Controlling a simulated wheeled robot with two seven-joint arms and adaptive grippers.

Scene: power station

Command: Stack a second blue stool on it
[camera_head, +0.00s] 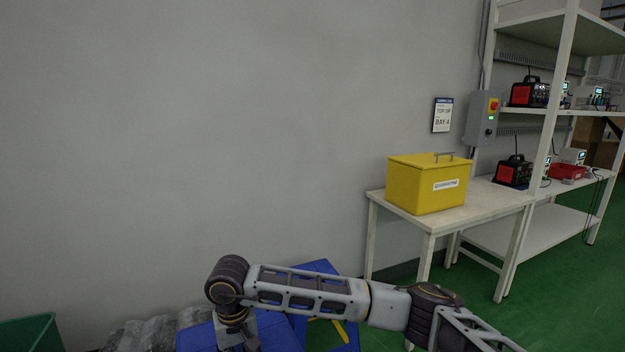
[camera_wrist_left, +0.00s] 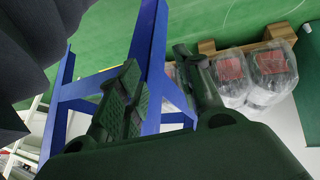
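Blue stool parts show at the bottom of the head view. One blue surface (camera_head: 275,330) lies under my arm's wrist. A raised blue part (camera_head: 318,267) stands behind the forearm, with a yellow bar by it. My arm hides much, so I cannot tell how many stools there are. In the left wrist view, a blue frame (camera_wrist_left: 148,50) passes between the fingers of my left gripper (camera_wrist_left: 157,58). The fingers look spread, with a gap beside the bar. An arm enters the head view from the lower right; its fingertips are hidden. My right gripper is not identifiable.
A white table (camera_head: 480,203) with a yellow box (camera_head: 425,190) stands to the right, beside shelving (camera_head: 575,230). Wrapped bundles (camera_wrist_left: 270,65) sit on a wooden pallet (camera_wrist_left: 240,38). A green bin (camera_head: 28,335) is at lower left. Green floor (camera_head: 560,310) is clear at lower right.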

